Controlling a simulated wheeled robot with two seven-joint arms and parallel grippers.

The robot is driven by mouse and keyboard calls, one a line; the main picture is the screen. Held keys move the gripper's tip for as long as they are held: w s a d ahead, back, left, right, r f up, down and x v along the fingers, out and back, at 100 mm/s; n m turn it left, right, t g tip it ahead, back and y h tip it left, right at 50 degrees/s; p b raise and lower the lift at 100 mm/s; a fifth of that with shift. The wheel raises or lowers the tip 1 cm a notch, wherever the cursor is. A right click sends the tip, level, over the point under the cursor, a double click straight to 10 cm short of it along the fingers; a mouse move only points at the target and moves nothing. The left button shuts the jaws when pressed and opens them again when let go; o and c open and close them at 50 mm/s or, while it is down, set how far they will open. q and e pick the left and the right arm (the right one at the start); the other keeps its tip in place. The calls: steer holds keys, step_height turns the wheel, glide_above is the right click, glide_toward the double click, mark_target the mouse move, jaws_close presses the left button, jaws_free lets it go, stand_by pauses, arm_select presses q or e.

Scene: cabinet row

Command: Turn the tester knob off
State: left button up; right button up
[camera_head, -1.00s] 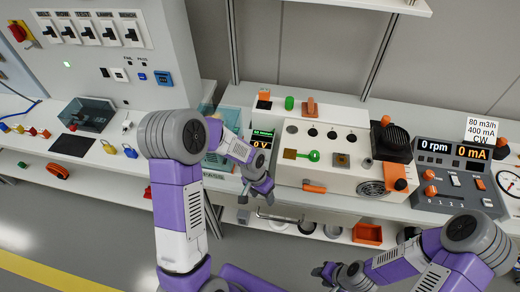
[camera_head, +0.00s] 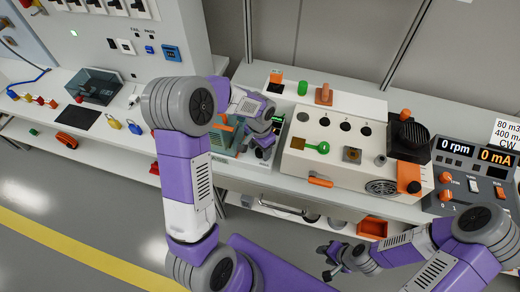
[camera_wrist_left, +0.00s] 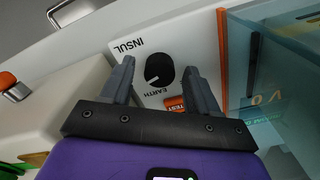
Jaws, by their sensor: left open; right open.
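The tester is a white-faced unit with a black round knob (camera_wrist_left: 160,67), seen up close in the left wrist view. The labels INSUL and EARTH appear beside the knob, and its white mark lies on the EARTH side. An orange TEST button (camera_wrist_left: 175,103) is close by. My left gripper (camera_wrist_left: 156,80) is open, its fingers on either side of the knob in the picture; I cannot tell whether they touch it. In the head view the left gripper (camera_head: 262,148) covers most of the tester. My right gripper (camera_head: 328,264) is open and empty in front of the bench.
A clear teal cover (camera_wrist_left: 280,85) with an orange edge stands right beside the tester in the wrist view. A white box (camera_head: 340,165) with a green key-like handle stands to its right. A grey control panel (camera_head: 470,185) is at far right.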

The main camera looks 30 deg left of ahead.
arm_select(q)
steer(key=shift+f, duration=0.1)
steer(key=c, duration=1)
steer(key=shift+c, duration=0.2)
